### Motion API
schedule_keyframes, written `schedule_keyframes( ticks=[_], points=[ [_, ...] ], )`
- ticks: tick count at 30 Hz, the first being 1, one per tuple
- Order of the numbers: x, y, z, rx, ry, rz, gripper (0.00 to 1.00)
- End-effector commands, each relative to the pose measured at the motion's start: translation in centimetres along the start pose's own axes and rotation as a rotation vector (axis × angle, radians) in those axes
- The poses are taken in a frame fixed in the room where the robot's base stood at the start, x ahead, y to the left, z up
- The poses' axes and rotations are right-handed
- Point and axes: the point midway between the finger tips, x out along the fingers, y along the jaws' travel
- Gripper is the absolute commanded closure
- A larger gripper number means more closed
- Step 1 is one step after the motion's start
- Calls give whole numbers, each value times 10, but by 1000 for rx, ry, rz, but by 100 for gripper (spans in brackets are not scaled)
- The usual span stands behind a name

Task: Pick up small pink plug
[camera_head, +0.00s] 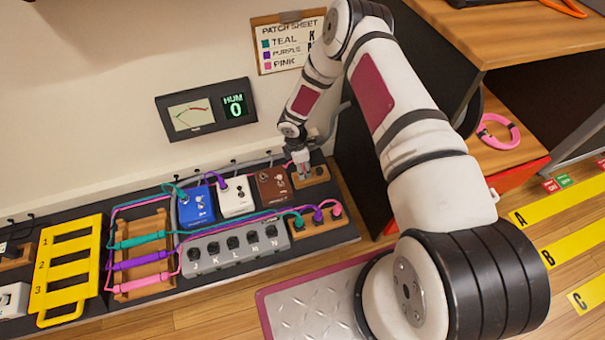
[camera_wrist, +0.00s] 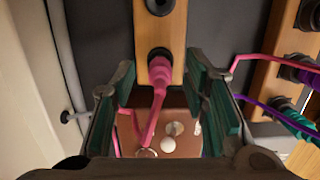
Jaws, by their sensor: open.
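In the wrist view a small pink plug (camera_wrist: 160,72) sits in a socket of a narrow wooden block (camera_wrist: 150,32), with its pink cable running down over a brown pedal. My gripper (camera_wrist: 162,88) is open, with one finger on each side of the plug and a visible gap on both sides. In the head view my gripper (camera_head: 303,160) is over the small wooden block (camera_head: 318,177) at the right end of the pedalboard. There the gripper mostly hides this plug.
The brown pedal (camera_head: 268,182) is beside the block. Another wooden block holds teal, purple and pink plugs (camera_head: 337,211); their cables show at right in the wrist view (camera_wrist: 270,103). The wall is close behind. A yellow rack (camera_head: 98,260) stands at left.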

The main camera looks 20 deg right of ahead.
Motion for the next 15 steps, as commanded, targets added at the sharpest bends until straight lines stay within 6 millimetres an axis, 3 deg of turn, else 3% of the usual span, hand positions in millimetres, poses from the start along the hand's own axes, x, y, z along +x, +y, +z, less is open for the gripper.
schedule_keyframes(
  ticks=[3,10,15],
  points=[
    [15,0,0,1,0,-1,59],
    [14,0,0,1,-1,0,59],
    [14,0,0,0,-1,0,98]
  ],
)
